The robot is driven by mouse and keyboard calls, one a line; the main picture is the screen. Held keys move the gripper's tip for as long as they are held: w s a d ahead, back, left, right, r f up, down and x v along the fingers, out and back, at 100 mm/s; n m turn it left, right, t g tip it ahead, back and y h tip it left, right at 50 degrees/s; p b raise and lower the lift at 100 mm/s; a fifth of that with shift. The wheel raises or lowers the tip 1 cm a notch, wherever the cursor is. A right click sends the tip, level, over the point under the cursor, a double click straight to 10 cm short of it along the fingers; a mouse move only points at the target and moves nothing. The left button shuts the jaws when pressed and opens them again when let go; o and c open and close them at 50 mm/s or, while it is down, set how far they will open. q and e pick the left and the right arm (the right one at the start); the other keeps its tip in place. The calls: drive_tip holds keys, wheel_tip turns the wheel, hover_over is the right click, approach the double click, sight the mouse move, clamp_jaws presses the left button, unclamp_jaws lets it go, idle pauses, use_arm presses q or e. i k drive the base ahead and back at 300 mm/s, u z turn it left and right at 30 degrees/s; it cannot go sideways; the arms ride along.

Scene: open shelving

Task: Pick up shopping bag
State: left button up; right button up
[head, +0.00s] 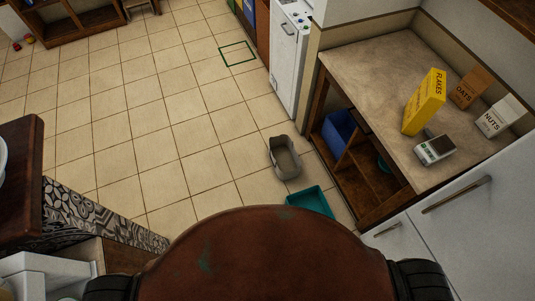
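I cannot make out a clear shopping bag. A grey, open-topped container (285,158) stands on the tiled floor right of centre; I cannot tell whether it is a bag or a bin. A blue, box-like thing (340,128) sits in the open shelving under the counter and is partly hidden by the shelf frame. Neither of my grippers shows in the head view.
A teal tray (311,203) lies on the floor close to the shelving (357,168). The counter (372,62) holds a yellow flakes box (424,103), oats (468,88), nuts (493,117) and a small scale (435,150). A dark table (22,165) stands left. The middle floor is clear.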

sight(286, 162)
drive_tip(key=u, duration=0.5)
drive_tip(key=i, duration=1.7)
drive_tip(key=z, duration=0.6)
